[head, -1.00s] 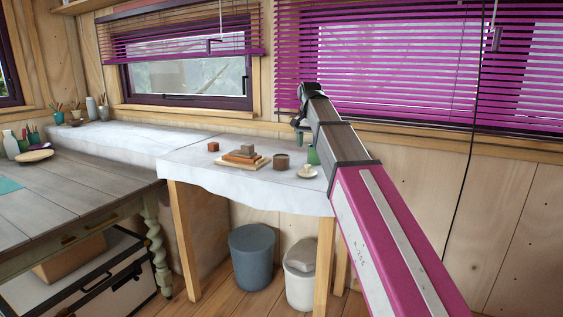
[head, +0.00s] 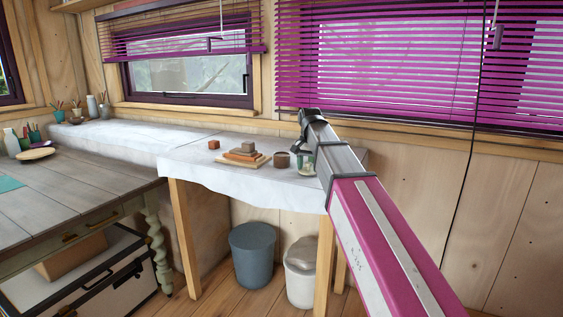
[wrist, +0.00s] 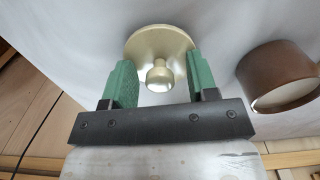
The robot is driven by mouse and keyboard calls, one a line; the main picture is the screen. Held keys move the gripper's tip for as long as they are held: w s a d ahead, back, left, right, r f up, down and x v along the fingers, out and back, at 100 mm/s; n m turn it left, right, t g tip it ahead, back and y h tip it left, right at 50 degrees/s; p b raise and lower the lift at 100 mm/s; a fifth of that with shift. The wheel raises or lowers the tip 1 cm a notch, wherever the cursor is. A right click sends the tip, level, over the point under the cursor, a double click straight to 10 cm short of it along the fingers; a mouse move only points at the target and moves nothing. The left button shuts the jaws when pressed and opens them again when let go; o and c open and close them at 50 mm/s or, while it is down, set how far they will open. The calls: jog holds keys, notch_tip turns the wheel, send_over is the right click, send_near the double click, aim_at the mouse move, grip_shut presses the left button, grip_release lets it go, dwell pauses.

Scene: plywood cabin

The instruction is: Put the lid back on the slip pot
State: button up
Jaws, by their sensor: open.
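The lid (wrist: 150,42) is a pale cream disc with a round knob, lying on the white-covered bench. My gripper (wrist: 160,72) is open, its two green fingers on either side of the knob, with gaps visible between them and it. In the head view my gripper (head: 305,160) is low over the bench's right end, and the lid is partly covered by it. The slip pot (wrist: 270,68) is a brown cylinder standing to the right of the lid in the wrist view, with a pale round top face. It also shows in the head view (head: 281,160), left of my gripper.
A board with stacked clay blocks (head: 243,154) and a small reddish cube (head: 214,145) lie left of the pot. The bench (head: 190,165) is bare further left. A window with purple blinds (head: 390,60) is behind my arm. Two bins stand below.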

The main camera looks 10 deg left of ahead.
jog(key=c, duration=0.8)
jog(key=shift+o, duration=0.2)
jog(key=shift+r, duration=3)
